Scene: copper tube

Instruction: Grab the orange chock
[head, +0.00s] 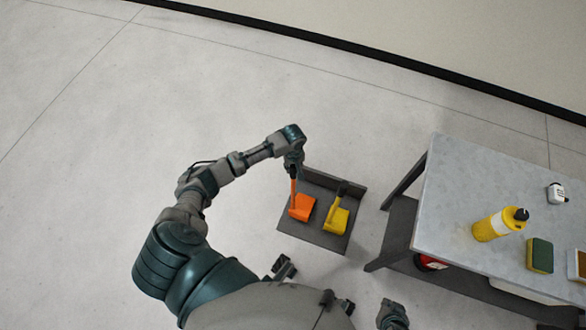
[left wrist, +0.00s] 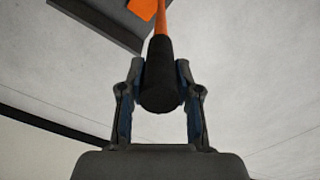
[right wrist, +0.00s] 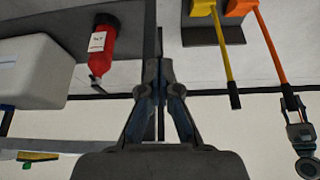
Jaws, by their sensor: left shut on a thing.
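The orange chock (head: 302,208) rests on a dark grey floor rack, left of a yellow chock (head: 337,221). Its thin orange handle rises to a black grip (left wrist: 159,80). My left gripper (head: 294,165) is above the chock, shut on that black grip, with a finger on each side in the left wrist view (left wrist: 160,72). In the right wrist view, the orange chock (right wrist: 240,7) and its handle show at top right, with my left gripper (right wrist: 291,104) at the handle's end. My right gripper (right wrist: 159,68) appears shut and empty, apart from both chocks.
The rack (head: 285,239) has a raised back edge. To its right stands a grey table (head: 460,178) with a yellow bottle (head: 494,226), a sponge (head: 540,255) and a small white bottle (head: 557,193). A red container (right wrist: 102,45) sits under the tabletop. The floor left of the rack is clear.

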